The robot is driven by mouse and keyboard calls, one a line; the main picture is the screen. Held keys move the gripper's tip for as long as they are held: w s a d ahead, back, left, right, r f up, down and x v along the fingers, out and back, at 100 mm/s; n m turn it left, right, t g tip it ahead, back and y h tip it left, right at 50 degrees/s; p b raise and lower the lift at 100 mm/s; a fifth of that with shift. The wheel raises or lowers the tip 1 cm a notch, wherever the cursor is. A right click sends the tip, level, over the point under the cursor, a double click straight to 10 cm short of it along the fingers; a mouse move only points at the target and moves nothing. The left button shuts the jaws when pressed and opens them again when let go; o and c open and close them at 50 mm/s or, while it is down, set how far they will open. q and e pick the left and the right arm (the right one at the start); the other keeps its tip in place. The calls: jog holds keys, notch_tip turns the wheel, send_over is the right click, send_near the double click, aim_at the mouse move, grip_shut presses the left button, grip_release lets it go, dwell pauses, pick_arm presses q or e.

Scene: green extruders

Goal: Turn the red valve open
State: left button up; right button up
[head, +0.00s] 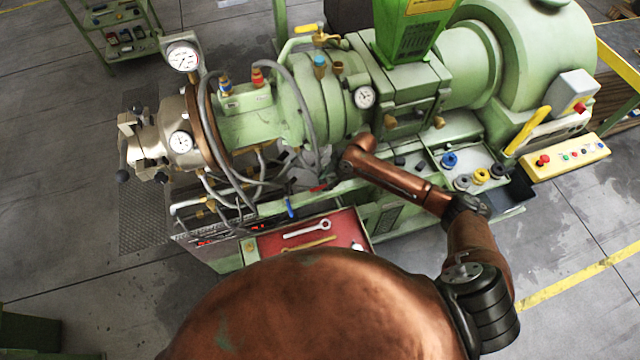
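A small red handle (318,188), which looks like the red valve, shows low on the front side of the green extruder (310,110), among hoses and pipes. My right arm reaches in from the right over the extruder's front ledge. My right gripper (304,172) is a grey shape at the end of this arm, just above and left of the red handle. It partly hides the pipes there. Its fingers are too small and cluttered to tell open from shut, or whether they touch the handle. My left gripper is not in view.
A blue handle (290,207) hangs left of the red one. A red tray (343,226) with wrenches lies below. Grey hoses (297,95) loop close to my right gripper. A yellow control box (565,158) stands at right. Open floor lies at left.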

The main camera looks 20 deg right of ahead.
aim_at(319, 187)
jog(key=shift+x, duration=2.2)
grip_shut()
